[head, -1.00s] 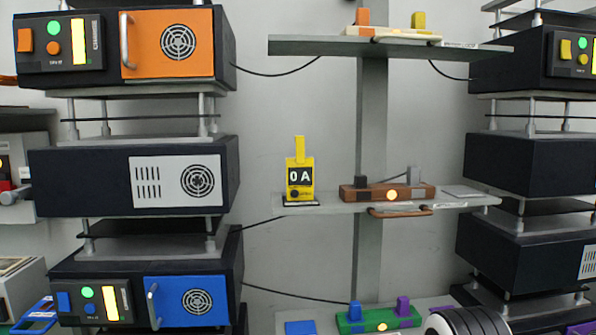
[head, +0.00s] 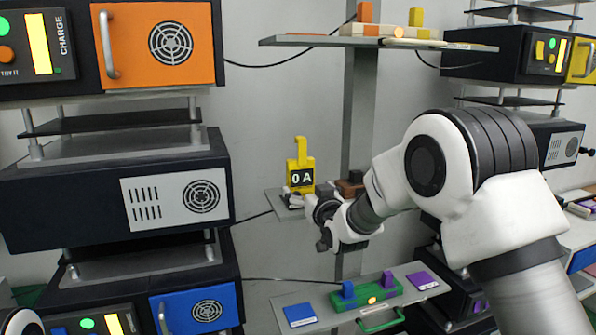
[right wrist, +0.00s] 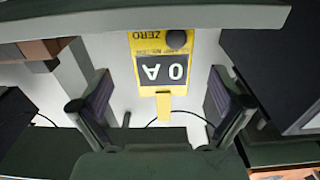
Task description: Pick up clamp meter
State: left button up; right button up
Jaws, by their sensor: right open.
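The yellow clamp meter (head: 300,166) stands upright on the middle shelf (head: 274,202) in the head view, its display reading "0 A" and its yellow jaw on top. My right gripper (head: 294,199) is at the meter's lower front and hides part of its base. In the right wrist view the meter (right wrist: 160,50) appears upside down, between the two spread fingers of my open right gripper (right wrist: 157,98). White gaps show on both sides of the meter there, and nothing is gripped. My left gripper is not in view.
A brown fixture (head: 350,187) sits right of the meter, mostly behind my right arm. An upper shelf (head: 300,41) is above and a lower shelf (head: 290,297) with a green fixture (head: 384,291) below. Dark equipment racks (head: 70,185) stand on the left.

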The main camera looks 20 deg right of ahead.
aim_at(301, 184)
jog(key=w+p, duration=0.1)
jog(key=w, duration=0.1)
jog(key=w+p, duration=0.1)
jog(key=w, duration=0.1)
jog(key=shift+w+a+r+p, duration=0.15)
jog(key=shift+w+a+p, duration=0.05)
jog(key=shift+p, duration=0.15)
jog(key=shift+w+a, duration=0.15)
jog(key=shift+d, duration=0.25)
jog(key=c, duration=1.3)
jog(key=shift+a, duration=0.1)
jog(key=shift+c, duration=0.3)
